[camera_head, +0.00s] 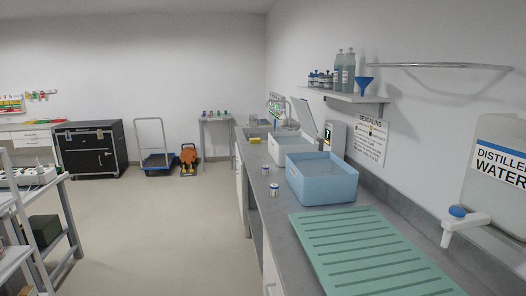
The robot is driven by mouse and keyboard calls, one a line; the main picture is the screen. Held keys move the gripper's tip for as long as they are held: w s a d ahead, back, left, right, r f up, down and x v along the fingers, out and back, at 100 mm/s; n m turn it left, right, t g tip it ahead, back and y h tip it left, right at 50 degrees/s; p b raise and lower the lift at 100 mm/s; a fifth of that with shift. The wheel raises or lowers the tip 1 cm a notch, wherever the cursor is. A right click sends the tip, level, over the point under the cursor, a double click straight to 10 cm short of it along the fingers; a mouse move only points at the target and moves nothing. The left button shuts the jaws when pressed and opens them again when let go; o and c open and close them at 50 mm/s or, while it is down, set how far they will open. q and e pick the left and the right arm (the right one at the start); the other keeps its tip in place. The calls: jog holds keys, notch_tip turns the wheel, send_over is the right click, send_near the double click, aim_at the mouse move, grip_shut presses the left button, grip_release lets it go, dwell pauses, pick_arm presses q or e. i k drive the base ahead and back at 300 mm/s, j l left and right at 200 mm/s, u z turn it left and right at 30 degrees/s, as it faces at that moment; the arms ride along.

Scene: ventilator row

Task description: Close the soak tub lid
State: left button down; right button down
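A white soak tub (287,147) stands on the grey counter along the right wall, behind a blue bin. Its grey lid (306,117) is raised and tilted up at the tub's right side, so the tub looks open. The near part of the tub is partly hidden by the blue bin. Neither of my grippers shows in the head view, and both are some way out of frame.
The blue bin (322,184), two small jars (274,190) and a green ribbed mat (370,255) occupy the counter (283,222). A distilled water container (497,165) is at right. A shelf (352,97) with bottles hangs above. The floor (165,225) is clear left of the counter.

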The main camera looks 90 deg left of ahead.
aim_at(301, 108)
jog(key=u, duration=2.65)
jog(key=i+j, duration=0.1)
jog(key=j, duration=0.55)
jog(key=i+j, duration=0.15)
jog(key=j, duration=0.15)
jog(key=i+j+u, duration=0.15)
jog(key=i+j, duration=0.15)
jog(key=i+j+u, duration=0.1)
jog(key=i, duration=0.45)
jog(key=i+j+u, duration=0.15)
jog(key=i+j, duration=0.15)
jog(key=i+j+u, duration=0.1)
jog(key=i, duration=0.45)
jog(key=i+z, duration=0.15)
jog(key=i, duration=0.45)
jog(key=i+j+z, duration=0.2)
jog(key=i, duration=0.45)
jog(key=i+j+z, duration=0.15)
jog(key=i, duration=0.45)
